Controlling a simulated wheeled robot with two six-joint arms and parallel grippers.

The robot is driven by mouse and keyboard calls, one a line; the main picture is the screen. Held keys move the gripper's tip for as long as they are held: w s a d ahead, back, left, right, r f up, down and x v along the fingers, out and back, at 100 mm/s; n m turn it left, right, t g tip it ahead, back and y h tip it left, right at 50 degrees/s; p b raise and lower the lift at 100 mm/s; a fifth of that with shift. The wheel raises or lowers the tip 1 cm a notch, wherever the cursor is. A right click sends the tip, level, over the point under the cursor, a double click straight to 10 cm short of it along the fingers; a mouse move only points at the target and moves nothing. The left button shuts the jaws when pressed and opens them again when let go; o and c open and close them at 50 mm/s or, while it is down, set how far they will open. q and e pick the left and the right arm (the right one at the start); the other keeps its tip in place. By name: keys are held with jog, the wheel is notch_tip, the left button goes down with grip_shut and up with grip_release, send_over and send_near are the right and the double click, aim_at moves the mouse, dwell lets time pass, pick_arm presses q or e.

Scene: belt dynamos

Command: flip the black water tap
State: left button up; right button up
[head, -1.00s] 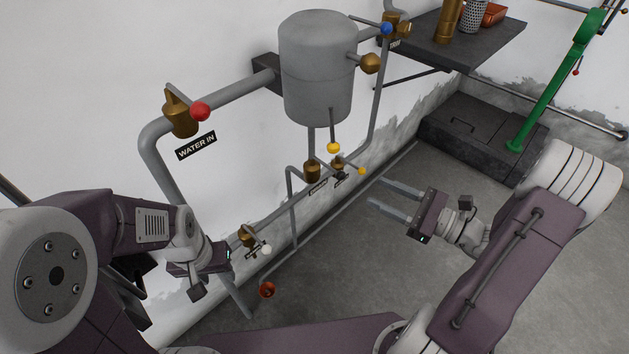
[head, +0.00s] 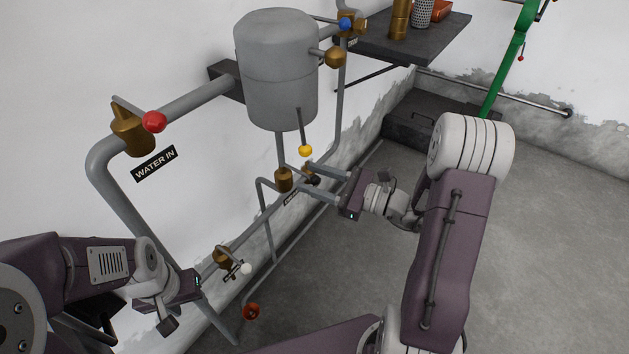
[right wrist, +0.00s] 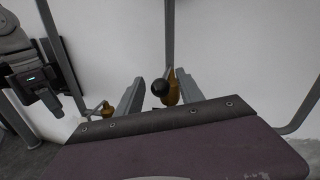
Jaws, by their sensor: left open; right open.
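The black water tap's round black knob (right wrist: 161,87) shows in the right wrist view in front of a brass valve body (right wrist: 174,96).
A grey tank (head: 276,70) hangs above, with a yellow-knobbed lever (head: 305,150) just over my right gripper. Nearby are another brass valve (head: 284,180), a white knob (head: 246,269), a red-knobbed valve (head: 153,122) and wall pipes. The floor at right is clear.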

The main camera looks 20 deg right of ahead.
grip_shut()
dwell(1.4)
